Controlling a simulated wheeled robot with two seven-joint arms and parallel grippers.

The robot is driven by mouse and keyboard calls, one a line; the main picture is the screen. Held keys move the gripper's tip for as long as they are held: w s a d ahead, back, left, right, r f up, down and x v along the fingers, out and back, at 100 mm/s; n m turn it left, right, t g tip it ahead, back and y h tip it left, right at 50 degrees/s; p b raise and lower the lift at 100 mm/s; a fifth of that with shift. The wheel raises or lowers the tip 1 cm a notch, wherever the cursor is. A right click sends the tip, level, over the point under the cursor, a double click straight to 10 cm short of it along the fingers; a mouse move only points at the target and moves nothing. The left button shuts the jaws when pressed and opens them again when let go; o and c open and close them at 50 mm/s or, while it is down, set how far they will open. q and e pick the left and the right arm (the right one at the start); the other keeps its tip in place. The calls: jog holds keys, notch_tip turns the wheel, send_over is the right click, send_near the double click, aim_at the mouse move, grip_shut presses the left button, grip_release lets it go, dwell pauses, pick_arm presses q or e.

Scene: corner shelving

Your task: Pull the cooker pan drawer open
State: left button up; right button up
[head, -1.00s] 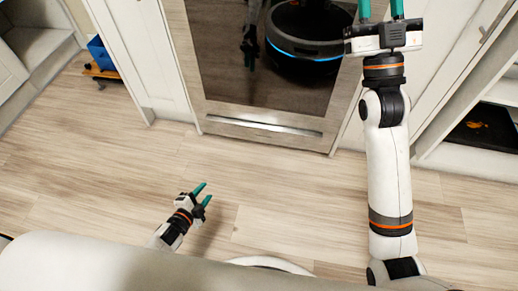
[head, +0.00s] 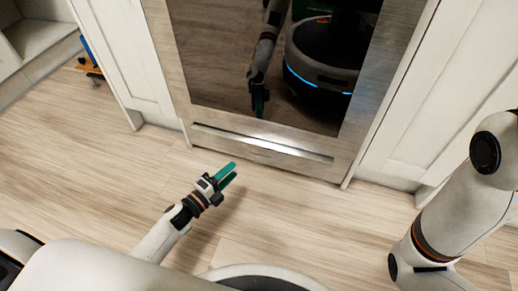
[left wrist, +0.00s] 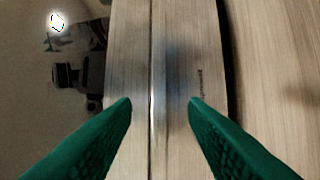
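The cooker (head: 160,45) stands ahead in the head view, with a dark glass door above a low metal front. The pan drawer (head: 262,154) is the low strip at its base, with a long bright handle edge (head: 262,142) across it; it looks shut. My left gripper (head: 234,171) is open and empty, just in front of and below the drawer's front. In the left wrist view its two green fingers (left wrist: 161,101) are apart, facing the metal front (left wrist: 180,60) and a narrow bright line, with nothing between them. My right gripper is out of view.
White cabinets (head: 120,60) flank the cooker on both sides. The wooden floor (head: 90,165) before it is clear. The glass reflects my body.

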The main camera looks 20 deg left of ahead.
aim_at(257, 148)
pick_arm(q)
jog(key=b+x, duration=0.4)
jog(key=x, duration=0.6)
jog(key=shift+f, duration=0.1)
jog(key=shift+w+d+b, duration=0.25)
jog(key=shift+w+b, duration=0.1)
jog(key=shift+w, duration=0.1)
grip_shut()
